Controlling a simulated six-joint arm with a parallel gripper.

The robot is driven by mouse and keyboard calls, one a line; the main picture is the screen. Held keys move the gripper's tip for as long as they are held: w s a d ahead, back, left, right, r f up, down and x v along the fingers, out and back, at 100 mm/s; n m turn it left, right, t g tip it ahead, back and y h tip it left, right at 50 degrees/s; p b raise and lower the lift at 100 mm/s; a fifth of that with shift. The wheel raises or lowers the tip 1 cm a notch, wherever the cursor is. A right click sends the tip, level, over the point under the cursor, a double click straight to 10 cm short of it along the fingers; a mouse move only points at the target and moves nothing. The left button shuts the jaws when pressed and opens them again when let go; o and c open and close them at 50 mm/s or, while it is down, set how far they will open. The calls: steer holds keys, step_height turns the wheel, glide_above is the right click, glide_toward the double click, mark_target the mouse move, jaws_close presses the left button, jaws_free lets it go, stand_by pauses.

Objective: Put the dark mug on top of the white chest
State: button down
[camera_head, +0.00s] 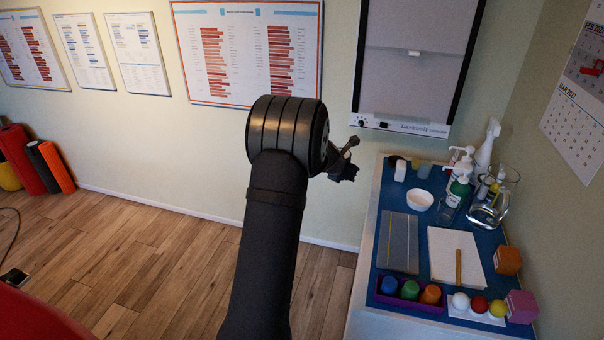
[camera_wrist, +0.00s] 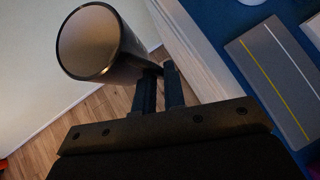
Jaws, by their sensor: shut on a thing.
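The dark mug (camera_wrist: 118,45) shows in the upper left of the wrist view, its round mouth turned towards the camera. My gripper (camera_wrist: 161,72) is shut on it at its lower right side; I cannot tell if the fingers hold the handle or the wall. In the head view my gripper (camera_head: 349,157) shows partly beyond my wrist, left of a white-sided unit with a blue top (camera_head: 401,277). The mug cannot be made out there, behind my arm. No other white chest shows, and I cannot tell if this unit is it.
The blue top holds a white bowl (camera_head: 420,200), a grey board (camera_head: 399,242), paper (camera_head: 456,258), a purple tray (camera_head: 411,301), a glass jug (camera_head: 488,208) and several bottles. A light box (camera_head: 415,60) hangs on the wall behind. Open wooden floor (camera_head: 150,250) lies left.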

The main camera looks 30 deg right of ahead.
steer(key=s+d+f+m+g, duration=0.2)
steer(key=s+d+m, duration=0.1)
steer(key=s+d, duration=1)
steer(key=shift+h, duration=0.3)
steer(key=shift+w+d+f, duration=0.2)
steer(key=shift+d+f, duration=0.05)
steer(key=shift+f, duration=0.8)
steer(key=shift+w+d+f, duration=0.15)
steer(key=shift+d+f, duration=0.1)
steer(key=shift+f, duration=0.8)
steer(key=shift+w+d+f, duration=0.2)
steer(key=shift+d+f, duration=0.05)
steer(key=shift+f, duration=0.8)
steer(key=shift+f, duration=0.55)
steer(key=c, duration=1.4)
jaws_free()
steer(key=shift+a, duration=0.1)
steer(key=v, duration=1.7)
steer(key=shift+s, duration=0.2)
